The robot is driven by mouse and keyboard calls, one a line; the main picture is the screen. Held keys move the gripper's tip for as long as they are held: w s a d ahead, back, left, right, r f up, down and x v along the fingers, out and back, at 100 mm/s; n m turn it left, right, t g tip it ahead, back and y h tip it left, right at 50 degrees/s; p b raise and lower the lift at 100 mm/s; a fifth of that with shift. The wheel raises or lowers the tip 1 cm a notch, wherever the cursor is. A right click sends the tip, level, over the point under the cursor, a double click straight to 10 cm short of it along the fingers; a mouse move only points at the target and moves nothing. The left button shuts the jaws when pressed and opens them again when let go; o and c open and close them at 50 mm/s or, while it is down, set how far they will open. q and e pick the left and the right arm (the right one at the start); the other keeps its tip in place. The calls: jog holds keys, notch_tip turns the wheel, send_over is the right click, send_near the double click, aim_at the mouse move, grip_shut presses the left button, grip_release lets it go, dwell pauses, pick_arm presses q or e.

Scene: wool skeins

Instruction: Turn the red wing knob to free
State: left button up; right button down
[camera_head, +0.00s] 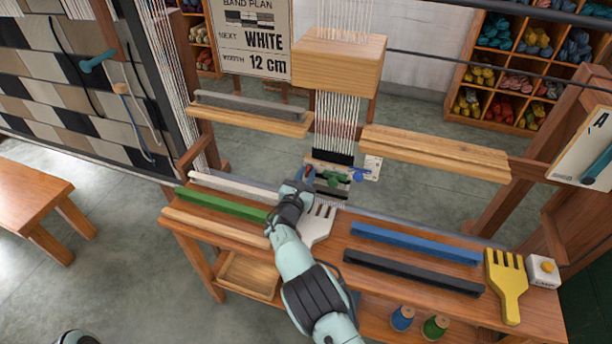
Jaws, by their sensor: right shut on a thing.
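The red wing knob (309,171) shows as a small red patch at the left of a small row of knobs, mostly hidden by my right gripper. My right gripper (306,177) reaches up from the bottom and is shut on the red knob. A green knob (337,178) and a blue knob (358,175) are to its right, at the lower end of the white warp threads. The red knob's angle cannot be read. My left gripper is out of view; only a bit of my left arm shows at the bottom left.
A wooden bench (400,226) in front carries green, white, blue and dark bars. A white comb (319,226) lies close by my right wrist. A yellow comb (507,285) and a white box with a yellow button (542,270) are at the right. A sign (252,38) reads WHITE, 12 cm.

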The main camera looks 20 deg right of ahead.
jog(key=shift+f, duration=0.1)
jog(key=c, duration=1.2)
grip_release()
jog(key=shift+a, duration=0.1)
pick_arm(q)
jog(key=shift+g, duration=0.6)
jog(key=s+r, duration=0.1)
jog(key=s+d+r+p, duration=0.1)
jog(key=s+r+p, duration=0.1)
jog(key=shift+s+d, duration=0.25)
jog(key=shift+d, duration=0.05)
pick_arm(e)
jog(key=v, duration=1.3)
jog(key=shift+s+a, duration=0.1)
jog(key=shift+s, duration=0.1)
